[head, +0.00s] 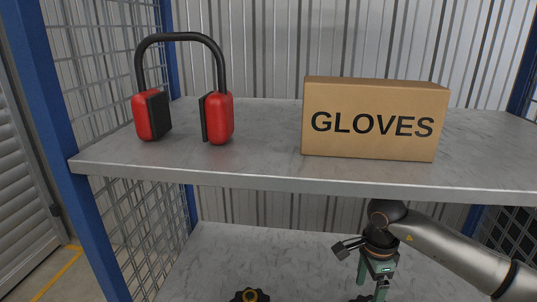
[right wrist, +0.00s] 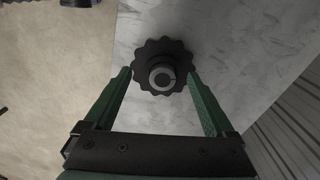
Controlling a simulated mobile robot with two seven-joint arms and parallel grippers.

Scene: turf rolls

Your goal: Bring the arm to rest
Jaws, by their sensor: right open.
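My right arm comes in from the right in the head view. Its green gripper (head: 371,290) points down over the lower shelf. In the right wrist view the gripper (right wrist: 160,73) is open, with its two green fingers apart. A black toothed wheel (right wrist: 147,50) with a grey round hub shows between and just beyond the fingertips. No contact between fingers and wheel can be made out. My left gripper is not in view.
The upper shelf (head: 265,174) holds red earmuffs (head: 220,120) and a GLOVES box (head: 375,119), above my right gripper. A black wheel with a yellow centre (head: 250,296) sits on the lower shelf (head: 240,245). A blue post (head: 60,120) stands left. The lower shelf's middle is clear.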

